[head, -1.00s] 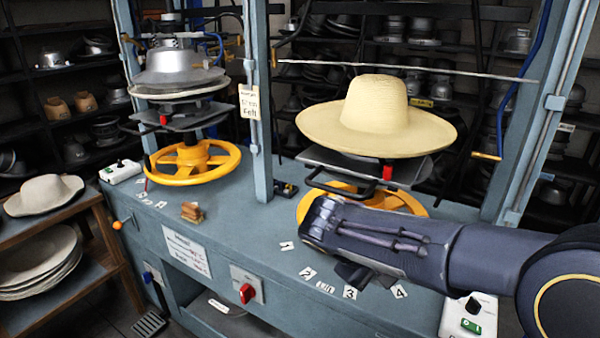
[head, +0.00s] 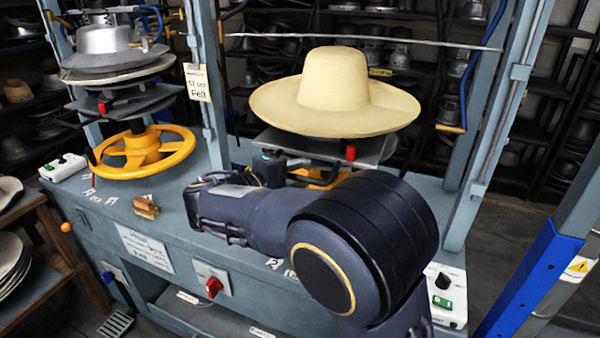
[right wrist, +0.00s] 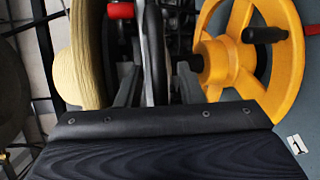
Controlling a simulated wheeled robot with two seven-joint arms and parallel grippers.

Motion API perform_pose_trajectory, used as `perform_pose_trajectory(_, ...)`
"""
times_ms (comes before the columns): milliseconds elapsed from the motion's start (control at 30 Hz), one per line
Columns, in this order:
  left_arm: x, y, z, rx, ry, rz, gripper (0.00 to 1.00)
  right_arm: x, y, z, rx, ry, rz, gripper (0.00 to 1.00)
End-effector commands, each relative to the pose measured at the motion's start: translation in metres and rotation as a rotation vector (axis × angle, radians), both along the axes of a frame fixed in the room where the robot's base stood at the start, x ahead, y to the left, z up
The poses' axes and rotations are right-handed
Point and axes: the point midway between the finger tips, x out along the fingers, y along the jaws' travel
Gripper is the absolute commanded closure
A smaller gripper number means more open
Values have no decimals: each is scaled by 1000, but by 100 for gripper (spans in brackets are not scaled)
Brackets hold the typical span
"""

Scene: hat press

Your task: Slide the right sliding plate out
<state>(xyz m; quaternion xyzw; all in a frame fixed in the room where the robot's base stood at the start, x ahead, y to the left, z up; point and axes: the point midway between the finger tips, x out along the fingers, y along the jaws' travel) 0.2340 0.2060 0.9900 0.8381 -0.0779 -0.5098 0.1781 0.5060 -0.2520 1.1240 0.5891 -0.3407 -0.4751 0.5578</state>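The right sliding plate (head: 374,148) is a dark grey plate with a red block (head: 350,153), under a straw hat (head: 335,95). My right gripper (head: 272,168) is at the plate's front left side and hides its black handle in the head view. In the right wrist view, the fingers of my right gripper (right wrist: 158,82) stand apart, with the black handle (right wrist: 153,50) between them. I cannot tell whether they touch it. My left gripper is not in view.
A yellow handwheel (right wrist: 275,75) is close beside the fingers. Blue-grey press posts (head: 490,120) stand to the right. The left station has a metal hat form (head: 112,48) and another yellow wheel (head: 140,150).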

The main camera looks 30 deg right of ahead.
Motion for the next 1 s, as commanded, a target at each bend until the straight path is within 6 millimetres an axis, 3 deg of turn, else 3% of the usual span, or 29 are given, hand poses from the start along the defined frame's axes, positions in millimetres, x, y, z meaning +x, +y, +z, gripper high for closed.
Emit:
perform_pose_trajectory(333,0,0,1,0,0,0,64,2,-6,-2,1,1,1,66)
perform_pose_trajectory(600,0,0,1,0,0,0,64,2,-6,-2,1,1,1,100)
perform_pose_trajectory(1000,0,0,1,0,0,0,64,2,-3,-2,1,1,2,100)
